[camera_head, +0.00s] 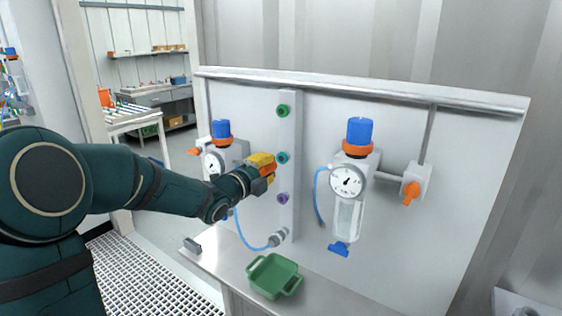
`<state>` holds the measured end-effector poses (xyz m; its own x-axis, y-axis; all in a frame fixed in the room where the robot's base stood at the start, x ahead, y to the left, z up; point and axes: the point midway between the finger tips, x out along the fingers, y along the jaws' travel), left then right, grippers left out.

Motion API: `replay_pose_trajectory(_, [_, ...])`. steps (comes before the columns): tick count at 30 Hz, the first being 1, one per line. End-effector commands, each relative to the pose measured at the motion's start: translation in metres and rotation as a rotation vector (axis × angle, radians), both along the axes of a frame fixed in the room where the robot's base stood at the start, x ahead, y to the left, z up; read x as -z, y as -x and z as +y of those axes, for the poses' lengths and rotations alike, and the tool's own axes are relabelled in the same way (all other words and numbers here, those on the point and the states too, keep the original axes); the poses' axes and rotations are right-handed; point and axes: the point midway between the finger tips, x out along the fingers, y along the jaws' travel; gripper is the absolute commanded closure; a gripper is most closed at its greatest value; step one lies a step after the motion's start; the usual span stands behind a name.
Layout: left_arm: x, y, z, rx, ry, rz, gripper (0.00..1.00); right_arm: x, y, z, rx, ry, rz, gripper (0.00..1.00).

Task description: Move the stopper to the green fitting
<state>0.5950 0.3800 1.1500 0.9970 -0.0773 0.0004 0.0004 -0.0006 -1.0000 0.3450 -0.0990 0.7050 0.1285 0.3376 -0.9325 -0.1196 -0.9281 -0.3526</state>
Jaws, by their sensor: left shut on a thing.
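My left gripper (268,172) reaches in from the left, its yellow fingers in front of the white upright strip. It is shut on an orange piece (268,169), which appears to be the stopper; the fingers hide much of it. The green fitting (283,110) is at the top of the strip, above the gripper and apart from it. A teal fitting (283,158) sits just right of the fingertips, and a purple fitting (282,198) is lower down. I cannot tell whether the held piece touches the strip. My right gripper is not in view.
A blue-capped filter unit with a gauge (347,181) hangs right of the strip; another (221,133) is partly behind my left arm. A blue hose (245,238) loops below the gripper. A green tray (274,276) rests on the steel ledge. An orange-handled valve (412,190) is farther right.

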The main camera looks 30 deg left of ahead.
Motion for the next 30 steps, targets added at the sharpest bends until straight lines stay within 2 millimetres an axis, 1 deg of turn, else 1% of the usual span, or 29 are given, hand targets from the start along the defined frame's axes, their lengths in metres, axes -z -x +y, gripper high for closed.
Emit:
replay_pose_trajectory(12, [0.000, 0.014, 0.001, 0.000, -0.001, 0.000, 1.00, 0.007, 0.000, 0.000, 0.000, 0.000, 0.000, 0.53])
replay_pose_trajectory(24, [-0.001, 0.015, 0.001, 0.001, 0.000, 0.000, 1.00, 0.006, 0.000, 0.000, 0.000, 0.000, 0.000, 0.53])
replay_pose_trajectory(26, [-0.004, 0.017, 0.000, 0.001, -0.001, -0.001, 1.00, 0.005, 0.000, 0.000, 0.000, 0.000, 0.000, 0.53])
replay_pose_trajectory(28, [-0.013, 0.022, -0.003, 0.002, -0.002, -0.001, 1.00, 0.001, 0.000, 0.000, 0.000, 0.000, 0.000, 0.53])
replay_pose_trajectory(30, [-0.027, 0.031, -0.007, 0.002, -0.004, -0.002, 1.00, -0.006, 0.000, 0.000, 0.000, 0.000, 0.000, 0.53])
